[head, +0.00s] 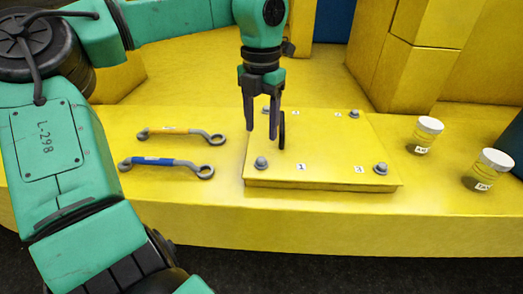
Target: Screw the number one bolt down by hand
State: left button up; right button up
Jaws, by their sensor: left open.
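The number one bolt (261,163) is the grey bolt at the front left corner of the yellow plate (325,148), left of the label "1" (300,167). My left gripper (261,134) points down over the left part of the plate, just behind this bolt in the picture. Its two dark fingers are apart, and I see nothing held between them. A dark oval piece (282,130) shows beside the right finger; I cannot tell what it is. How high the fingertips are above the plate is unclear. My right gripper is not in view.
Other bolts stand at the front right (380,168) and back right (354,114) corners. A yellow-handled wrench (178,132) and a blue-handled wrench (163,162) lie left of the plate. Two white-lidded jars (424,135) (488,170) stand right. A yellow block (405,65) rises behind.

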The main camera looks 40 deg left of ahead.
aim_at(261, 160)
pick_arm(q)
jog(key=f, duration=0.5)
jog(key=w+f+p, duration=0.1)
jog(key=f, duration=0.2)
jog(key=shift+a+f, duration=0.25)
jog(key=shift+a, duration=0.15)
jog(key=shift+s+d+f, duration=0.15)
jog(key=shift+s+f, duration=0.05)
jog(key=shift+f, duration=0.2)
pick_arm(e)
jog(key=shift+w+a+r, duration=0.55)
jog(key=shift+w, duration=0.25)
pick_arm(q)
jog(key=shift+w, duration=0.1)
grip_shut()
